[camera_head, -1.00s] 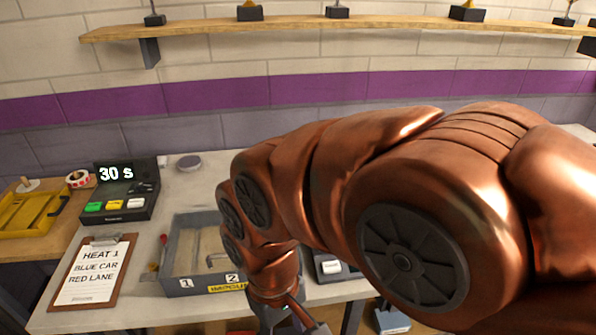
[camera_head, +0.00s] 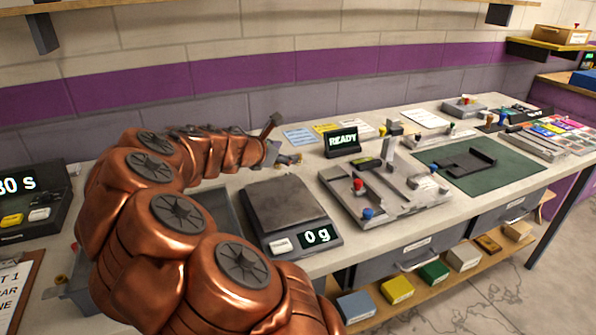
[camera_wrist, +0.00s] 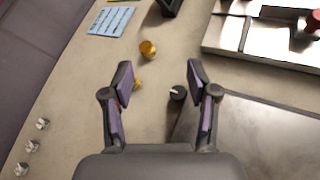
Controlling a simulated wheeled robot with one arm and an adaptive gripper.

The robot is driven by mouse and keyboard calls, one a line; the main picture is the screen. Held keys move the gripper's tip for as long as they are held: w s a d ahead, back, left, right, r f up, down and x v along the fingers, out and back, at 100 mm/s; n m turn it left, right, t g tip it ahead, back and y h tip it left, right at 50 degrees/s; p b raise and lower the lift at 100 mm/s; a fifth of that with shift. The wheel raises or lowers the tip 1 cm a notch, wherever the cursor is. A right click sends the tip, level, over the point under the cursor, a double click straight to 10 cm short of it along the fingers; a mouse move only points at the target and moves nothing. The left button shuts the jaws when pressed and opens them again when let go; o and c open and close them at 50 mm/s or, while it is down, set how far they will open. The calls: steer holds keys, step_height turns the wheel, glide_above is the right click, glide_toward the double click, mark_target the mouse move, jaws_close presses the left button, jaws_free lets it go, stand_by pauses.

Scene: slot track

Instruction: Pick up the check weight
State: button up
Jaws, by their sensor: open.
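In the wrist view, a round brass piece (camera_wrist: 148,49) stands on the worktop just beyond my fingertips, and a second small brass piece (camera_wrist: 137,84) lies beside the left finger, partly hidden. These look like weights; which one is the check weight I cannot tell. A small dark knob-like piece (camera_wrist: 177,92) is near the right finger. My gripper (camera_wrist: 160,77) is open, pointing down over the bench with nothing held. In the head view, my gripper (camera_head: 277,146) is behind the scale (camera_head: 282,199), whose display reads 0 g.
A metal fixture plate (camera_head: 385,192) with red and blue knobs lies right of the scale, before a READY display (camera_head: 341,141). A green mat (camera_head: 470,165) lies farther right. In the wrist view, several small silver pieces (camera_wrist: 30,147) are at left and a blue card (camera_wrist: 111,21) is ahead.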

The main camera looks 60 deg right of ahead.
steer(key=w+d+f+n, duration=0.2)
steer(key=f, duration=0.1)
steer(key=w+d+f+n+b, duration=0.1)
steer(key=d+n, duration=0.1)
steer(key=shift+f+t+h, duration=0.3)
steer(key=shift+f, duration=0.1)
steer(key=shift+x, duration=3.9)
steer(key=shift+w, duration=0.1)
steer(key=shift+c, duration=0.4)
jaws_close()
